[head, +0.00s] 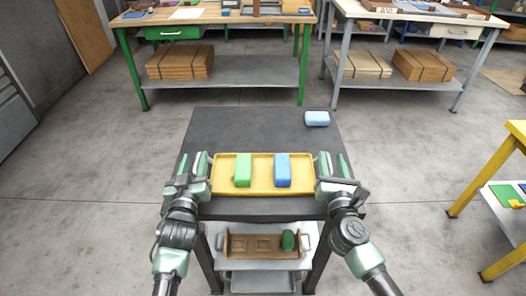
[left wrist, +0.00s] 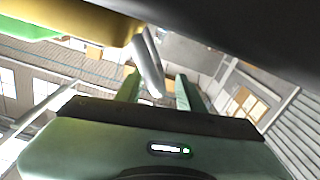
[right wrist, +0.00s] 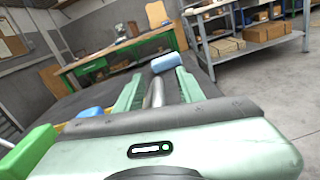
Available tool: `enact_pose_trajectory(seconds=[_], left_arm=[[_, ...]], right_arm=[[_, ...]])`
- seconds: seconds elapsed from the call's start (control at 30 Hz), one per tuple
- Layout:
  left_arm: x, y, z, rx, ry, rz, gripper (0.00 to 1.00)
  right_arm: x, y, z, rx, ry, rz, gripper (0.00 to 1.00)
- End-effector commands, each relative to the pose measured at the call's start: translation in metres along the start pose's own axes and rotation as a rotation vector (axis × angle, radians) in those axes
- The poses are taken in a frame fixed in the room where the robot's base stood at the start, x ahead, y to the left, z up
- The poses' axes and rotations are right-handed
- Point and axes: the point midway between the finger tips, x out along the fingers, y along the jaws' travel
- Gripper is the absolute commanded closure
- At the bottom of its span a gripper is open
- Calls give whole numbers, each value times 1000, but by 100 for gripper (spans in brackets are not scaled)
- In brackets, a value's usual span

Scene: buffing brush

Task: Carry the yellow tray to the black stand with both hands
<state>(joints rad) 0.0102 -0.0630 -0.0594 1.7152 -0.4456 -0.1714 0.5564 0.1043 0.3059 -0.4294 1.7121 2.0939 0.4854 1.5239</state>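The yellow tray (head: 263,177) is level over the front part of a dark-topped stand (head: 250,130); I cannot tell for sure whether it touches the top. A green block (head: 243,170) and a blue block (head: 282,170) are in it. My left gripper (head: 203,166) is at the tray's left end, fingers apart around a metal handle (left wrist: 150,68). My right gripper (head: 335,166) is at the right end, fingers apart on either side of the other handle (right wrist: 155,92). Both fingers show gaps to the handles.
A light blue block (head: 317,118) lies at the stand's back right. A brown wooden box (head: 262,246) with a green item is on the lower shelf. A yellow-framed table (head: 500,170) stands right, and workbenches (head: 215,68) stand behind. Floor between is clear.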

Motion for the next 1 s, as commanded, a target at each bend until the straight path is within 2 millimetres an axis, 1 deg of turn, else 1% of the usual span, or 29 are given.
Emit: enact_pose_trajectory(seconds=[0.27,0.37,0.47,0.7,0.8,0.9,1.0], left_arm=[[-1,3,0,-4,0,4,63],[-8,3,1,-5,-2,4,63],[-22,3,2,-6,-3,4,63],[-74,2,2,-6,-4,3,63],[-93,2,1,-4,-3,3,63],[-107,2,1,-4,-2,3,63],[-116,2,0,-3,-1,3,63]], right_arm=[[-1,4,0,5,1,7,63],[-1,4,0,5,1,8,63],[-1,5,0,6,1,9,63],[-1,5,0,6,1,10,63],[-1,5,0,6,1,10,63],[-1,5,0,6,1,10,63],[-1,5,0,6,1,10,63]])
